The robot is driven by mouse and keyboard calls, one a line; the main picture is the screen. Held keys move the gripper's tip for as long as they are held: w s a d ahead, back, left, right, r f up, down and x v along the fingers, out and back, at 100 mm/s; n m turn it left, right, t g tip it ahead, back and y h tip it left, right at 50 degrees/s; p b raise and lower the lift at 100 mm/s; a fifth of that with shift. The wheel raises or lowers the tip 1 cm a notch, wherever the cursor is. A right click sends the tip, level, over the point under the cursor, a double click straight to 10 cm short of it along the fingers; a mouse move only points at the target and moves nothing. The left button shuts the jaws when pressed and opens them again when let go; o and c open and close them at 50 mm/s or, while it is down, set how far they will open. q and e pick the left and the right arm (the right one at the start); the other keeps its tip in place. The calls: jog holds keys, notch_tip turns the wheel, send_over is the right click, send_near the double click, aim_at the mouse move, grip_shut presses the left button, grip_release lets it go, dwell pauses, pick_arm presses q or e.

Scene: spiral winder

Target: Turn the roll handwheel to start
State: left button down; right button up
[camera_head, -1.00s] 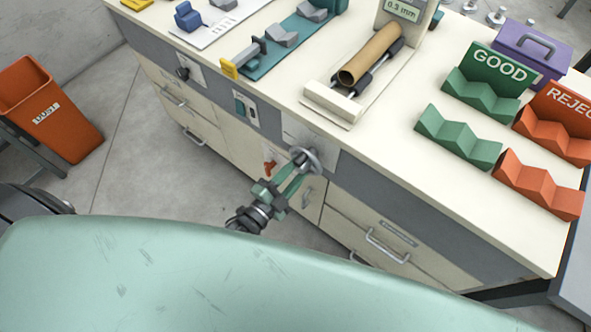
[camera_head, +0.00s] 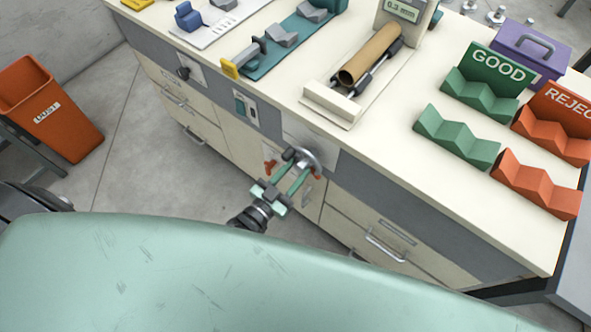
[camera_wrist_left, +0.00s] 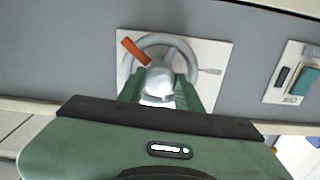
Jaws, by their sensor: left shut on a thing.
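The grey round handwheel (camera_head: 313,158) sits on a light plate on the cabinet's front, below the worktop. My left gripper (camera_head: 297,167) reaches it from below left, one green finger on each side of the hub. In the left wrist view the gripper (camera_wrist_left: 160,88) is shut on the handwheel's silver hub, with the rim (camera_wrist_left: 181,45) around it. An orange handle (camera_wrist_left: 135,51) crosses the rim at upper left there. In the head view an orange bit (camera_head: 317,177) shows at the wheel's lower right. The right gripper is not in view.
A brown roll (camera_head: 370,54) lies on the winder above the handwheel. A teal switch (camera_head: 240,106) is left of the wheel; it also shows in the wrist view (camera_wrist_left: 305,81). GOOD (camera_head: 458,137) and REJECT (camera_head: 537,183) racks stand at right. An orange bin (camera_head: 60,120) stands left.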

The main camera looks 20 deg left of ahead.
pick_arm(q)
jog(key=n, duration=0.6)
jog(key=shift+f+b, duration=0.1)
jog(key=shift+b, duration=0.2)
jog(key=n+b, duration=0.1)
jog(key=n, duration=0.5)
jog(key=shift+n, duration=0.4)
jog(key=n+b, duration=0.3)
jog(key=n, duration=0.3)
jog(key=shift+f, duration=0.1)
jog(key=n+b, duration=0.1)
jog(key=n, duration=0.2)
jog(key=shift+n+b, duration=1.2)
jog(key=shift+n, duration=0.8)
jog(key=c, duration=1)
grip_release()
jog(key=shift+o, duration=0.2)
jog(key=shift+r, duration=0.2)
